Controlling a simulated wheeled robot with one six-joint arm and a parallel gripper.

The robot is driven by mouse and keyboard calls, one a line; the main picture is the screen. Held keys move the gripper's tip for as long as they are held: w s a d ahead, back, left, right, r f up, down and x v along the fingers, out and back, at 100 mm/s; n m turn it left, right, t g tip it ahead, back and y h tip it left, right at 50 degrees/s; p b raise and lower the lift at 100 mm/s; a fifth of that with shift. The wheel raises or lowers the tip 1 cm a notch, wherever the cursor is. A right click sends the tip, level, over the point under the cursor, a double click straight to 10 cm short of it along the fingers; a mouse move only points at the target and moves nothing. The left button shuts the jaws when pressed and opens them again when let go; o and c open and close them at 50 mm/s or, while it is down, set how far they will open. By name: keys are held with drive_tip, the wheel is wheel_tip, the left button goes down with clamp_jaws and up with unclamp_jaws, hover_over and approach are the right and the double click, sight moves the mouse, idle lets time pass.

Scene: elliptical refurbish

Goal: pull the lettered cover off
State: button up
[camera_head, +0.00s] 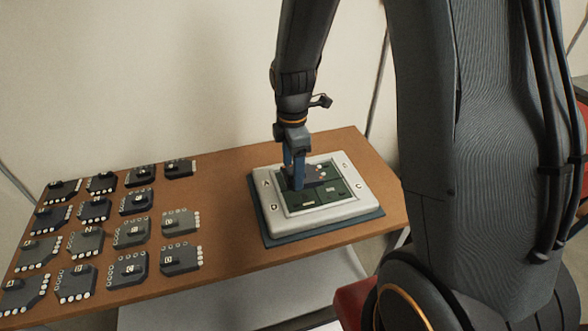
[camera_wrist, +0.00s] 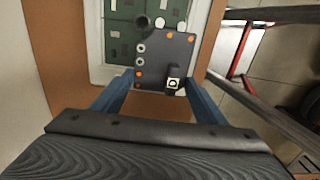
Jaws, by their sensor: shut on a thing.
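A dark grey lettered cover (camera_wrist: 160,52) with round studs along its edges is between my gripper's blue fingers in the wrist view. A small white letter label (camera_wrist: 173,84) sits by its raised knob; I cannot read it surely. My gripper (camera_head: 297,183) is shut on this cover, over the white-framed unit (camera_head: 262,205) in the head view. The cover also shows in the head view (camera_head: 316,174), beside the fingers. Green board (camera_wrist: 117,32) shows beside it. Whether the cover touches the board or is slightly raised, I cannot tell. The fingers hide part of it.
The unit lies on a blue mat (camera_head: 325,232) at the right of the brown table (camera_head: 222,235). Several similar dark lettered pieces (camera_head: 85,242) stand in rows on the left. Bare table lies between. A wall (camera_head: 150,80) is behind.

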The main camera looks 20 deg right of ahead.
drive_tip(key=shift+r+p, duration=1.95)
drive_tip(key=shift+r, duration=2.2)
